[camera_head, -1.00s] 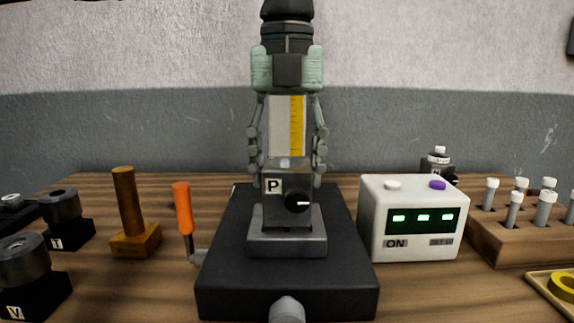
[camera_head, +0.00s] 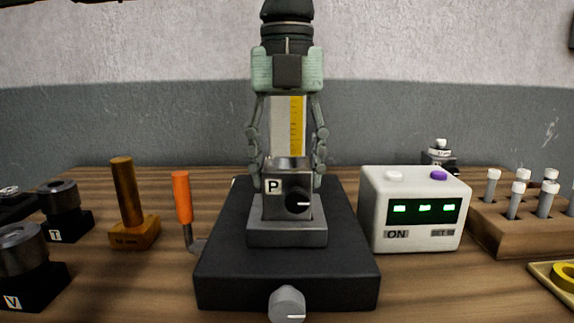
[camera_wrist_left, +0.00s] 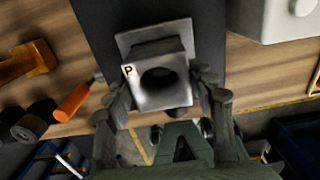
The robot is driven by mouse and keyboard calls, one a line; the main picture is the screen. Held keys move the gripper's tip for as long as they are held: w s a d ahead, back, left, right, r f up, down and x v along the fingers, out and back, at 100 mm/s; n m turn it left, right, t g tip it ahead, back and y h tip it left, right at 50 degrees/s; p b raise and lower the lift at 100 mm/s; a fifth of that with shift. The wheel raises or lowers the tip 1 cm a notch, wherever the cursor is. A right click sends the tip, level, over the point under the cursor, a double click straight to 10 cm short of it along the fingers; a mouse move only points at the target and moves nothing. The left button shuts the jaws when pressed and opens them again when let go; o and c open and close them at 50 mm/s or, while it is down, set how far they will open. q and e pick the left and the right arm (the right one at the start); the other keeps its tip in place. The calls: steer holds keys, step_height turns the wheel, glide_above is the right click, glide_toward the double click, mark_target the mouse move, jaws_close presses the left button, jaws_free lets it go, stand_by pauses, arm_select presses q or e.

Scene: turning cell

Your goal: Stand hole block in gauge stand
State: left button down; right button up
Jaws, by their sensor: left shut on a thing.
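The hole block (camera_head: 287,183) is a grey metal block marked P, with a round opening on top and a black round feature with a white mark on its front. In the left wrist view the hole block (camera_wrist_left: 143,94) shows its dark opening from above. It stands upright in a low grey holder (camera_head: 287,237) on the black base (camera_head: 287,293), which I take for the gauge stand. My left gripper (camera_head: 287,178) comes from above, its fingers shut on the block's two sides. The block's underside is hidden. My right gripper is not in view.
A white box (camera_head: 413,236) with green displays stands close to the right. An orange-handled tool (camera_head: 182,197) and a brown post (camera_head: 126,192) stand left, beside blocks marked T (camera_head: 62,222) and V (camera_head: 22,285). A wooden rack (camera_head: 497,232) stands at the far right.

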arm_select(q)
steer(key=shift+f+b, duration=0.4)
steer(key=shift+f, duration=0.05)
stand_by(0.4)
steer(key=c, duration=0.6)
jaws_free()
steer(key=shift+o, duration=0.6)
steer(key=shift+f, duration=0.2)
step_height(320, 180, up, 12)
steer(key=shift+r, duration=0.15)
